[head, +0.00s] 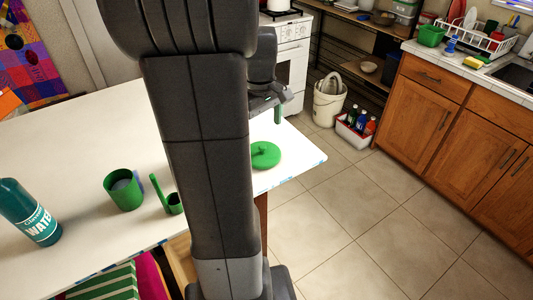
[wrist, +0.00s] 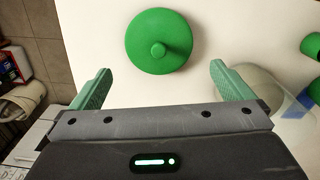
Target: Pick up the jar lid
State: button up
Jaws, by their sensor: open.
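The jar lid (head: 266,155) is a round green disc with a knob in its middle. It lies flat, knob up, on the white table near the table's right corner. In the wrist view the lid (wrist: 158,41) is at the top middle, ahead of my gripper and apart from it. My gripper (wrist: 160,84) is open and empty, its two green fingers spread wide on either side below the lid. In the head view my gripper (head: 277,112) hangs above the table near the lid, partly hidden by my arm.
On the white table (head: 90,120) stand a green cup (head: 123,190), a small green item with an upright handle (head: 173,203) and a teal water bottle (head: 30,212). A clear round object (wrist: 262,84) lies right of the lid. A bucket (head: 329,100) and a bottle crate (head: 355,131) stand on the floor.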

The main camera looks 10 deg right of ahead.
aim_at(263, 146)
notch_tip(263, 146, down, 8)
jog(key=shift+d+f, duration=0.15)
jog(key=shift+f, duration=0.1)
jog(key=c, duration=0.6)
